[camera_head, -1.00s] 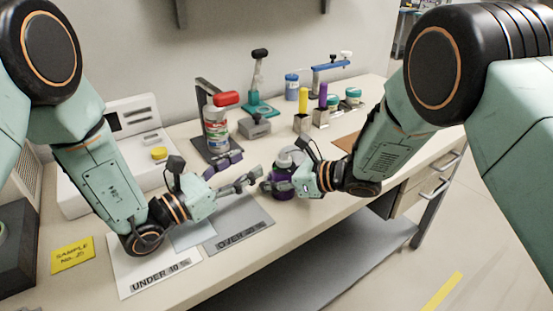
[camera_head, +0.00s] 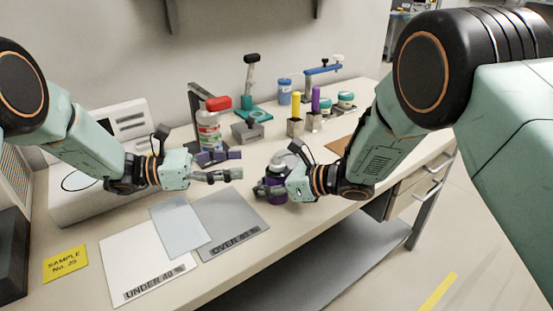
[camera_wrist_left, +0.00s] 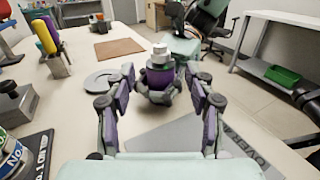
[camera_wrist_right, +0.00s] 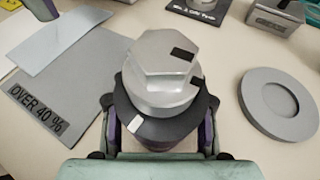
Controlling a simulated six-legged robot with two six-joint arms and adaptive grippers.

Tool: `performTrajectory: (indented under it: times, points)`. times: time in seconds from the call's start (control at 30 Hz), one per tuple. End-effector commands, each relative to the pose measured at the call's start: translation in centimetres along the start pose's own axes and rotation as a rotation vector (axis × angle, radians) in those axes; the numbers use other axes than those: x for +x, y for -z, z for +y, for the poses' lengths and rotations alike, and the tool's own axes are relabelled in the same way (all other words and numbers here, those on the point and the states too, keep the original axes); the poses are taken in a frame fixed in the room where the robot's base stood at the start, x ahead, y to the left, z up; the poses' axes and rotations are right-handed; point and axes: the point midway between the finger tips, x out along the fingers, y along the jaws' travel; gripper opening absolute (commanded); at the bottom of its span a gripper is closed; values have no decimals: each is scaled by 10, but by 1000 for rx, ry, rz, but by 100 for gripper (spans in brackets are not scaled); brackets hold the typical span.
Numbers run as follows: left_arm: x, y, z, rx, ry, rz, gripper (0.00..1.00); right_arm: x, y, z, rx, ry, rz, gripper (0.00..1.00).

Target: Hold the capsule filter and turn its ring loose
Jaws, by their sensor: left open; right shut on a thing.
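The capsule filter (camera_head: 277,196) stands upright near the front edge of the bench, with a purple body and silver top. In the right wrist view its hexagonal silver top (camera_wrist_right: 165,55) carries a black mark, above a dark ring (camera_wrist_right: 150,128) with a white mark. My right gripper (camera_head: 268,188) is shut around the filter's body. My left gripper (camera_head: 228,167) is open and empty, left of the filter and apart from it. In the left wrist view the filter (camera_wrist_left: 160,77) shows beyond and between my left fingers. Its lower part is hidden by my right fingers.
The grey OVER 40 % mat (camera_head: 238,222), the white UNDER 40 % mat (camera_head: 135,260) and a pale sheet (camera_head: 178,222) lie left. A round grey dish (camera_wrist_right: 250,85) lies beside the filter. A red-capped bottle (camera_head: 208,132) and a grey block (camera_head: 247,131) stand behind.

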Motion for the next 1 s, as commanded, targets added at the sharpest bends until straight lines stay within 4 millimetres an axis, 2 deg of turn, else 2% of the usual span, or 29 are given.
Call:
performTrajectory:
  times: [0.3,0.5,0.7,0.97,1.0]
  points:
    - [61,0,-1,1,4,1,54,0,0,0,0,0,-1,0]
    - [88,0,0,2,2,0,54,0,0,0,0,0,-1,0]
    - [98,0,0,1,0,-1,54,0,0,0,0,0,-1,0]
    - [99,0,0,1,-1,-1,54,0,0,0,0,0,-1,0]
    - [99,0,0,1,-1,-1,51,0,0,0,0,0,-1,0]
